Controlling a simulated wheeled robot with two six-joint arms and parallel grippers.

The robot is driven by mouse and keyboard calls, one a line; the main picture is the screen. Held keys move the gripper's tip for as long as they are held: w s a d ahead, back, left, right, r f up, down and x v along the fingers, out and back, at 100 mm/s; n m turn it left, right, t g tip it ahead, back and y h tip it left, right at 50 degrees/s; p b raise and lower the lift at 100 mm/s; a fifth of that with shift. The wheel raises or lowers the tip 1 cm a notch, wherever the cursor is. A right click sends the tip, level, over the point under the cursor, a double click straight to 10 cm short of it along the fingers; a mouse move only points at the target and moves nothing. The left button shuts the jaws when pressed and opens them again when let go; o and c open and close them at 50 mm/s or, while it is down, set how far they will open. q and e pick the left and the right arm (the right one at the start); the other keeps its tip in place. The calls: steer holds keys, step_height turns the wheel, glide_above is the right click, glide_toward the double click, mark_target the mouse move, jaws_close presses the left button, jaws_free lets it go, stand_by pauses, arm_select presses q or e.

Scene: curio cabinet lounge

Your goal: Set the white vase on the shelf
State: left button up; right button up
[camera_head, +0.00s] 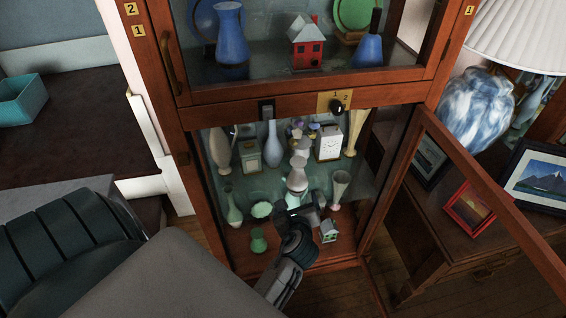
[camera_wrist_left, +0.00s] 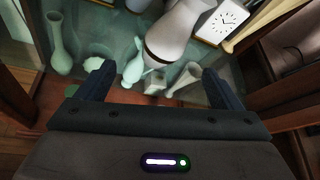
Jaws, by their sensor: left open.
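A pale, whitish vase with a brown band stands in the lower compartment of the cabinet, just beyond my left gripper; it shows in the head view (camera_head: 297,179) and large in the left wrist view (camera_wrist_left: 172,38). I cannot tell for sure that it is the white vase of the task. My left gripper (camera_head: 302,212) reaches into the open lower compartment. In the left wrist view its jaws (camera_wrist_left: 158,72) are apart with nothing held. My right gripper is out of view.
The cabinet's glass door (camera_head: 492,207) is swung open to the right. The upper compartment holds a blue jug (camera_head: 231,38).

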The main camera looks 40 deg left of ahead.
arm_select(q)
steer(key=s+d+n+g+h, duration=0.2)
steer(key=s+n+h, duration=0.2)
steer(key=s+n, duration=0.6)
steer(key=s+d+n+g+h, duration=0.2)
steer(key=s+d+n+h, duration=0.1)
steer(key=s+n, duration=0.7)
steer(key=n+h, duration=0.1)
steer(key=n, duration=0.2)
steer(key=shift+s+g+h, duration=0.15)
steer(key=shift+g+h, duration=0.15)
steer(key=shift+r, duration=0.1)
